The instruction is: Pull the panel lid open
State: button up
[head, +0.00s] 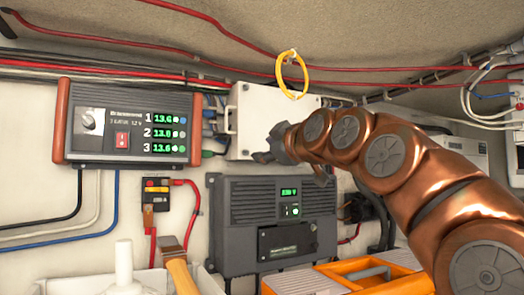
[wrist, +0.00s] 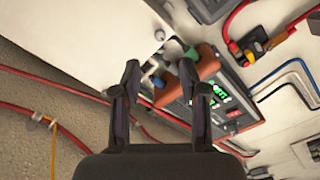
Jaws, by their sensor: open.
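The panel lid (head: 262,108) is the white front of a box on the wall, and it looks closed in the head view. A small pale handle (head: 229,120) stands on its left edge. My gripper (head: 272,152) is in front of the lid's lower part, right of the handle, and hides some of the lid. In the wrist view the lid (wrist: 75,40) fills the upper left. My gripper (wrist: 160,78) is open there, with the pale handle (wrist: 150,73) showing between its fingers. I cannot tell whether they touch it.
A battery charger (head: 127,122) with green displays hangs left of the box, cables running between. A dark grey unit (head: 272,226) is mounted below. Red cables and a yellow loop (head: 291,75) hang above. An orange toolbox (head: 350,280) and a brush (head: 180,268) are in front.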

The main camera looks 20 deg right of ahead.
aim_at(254, 110)
jog(key=k, duration=1)
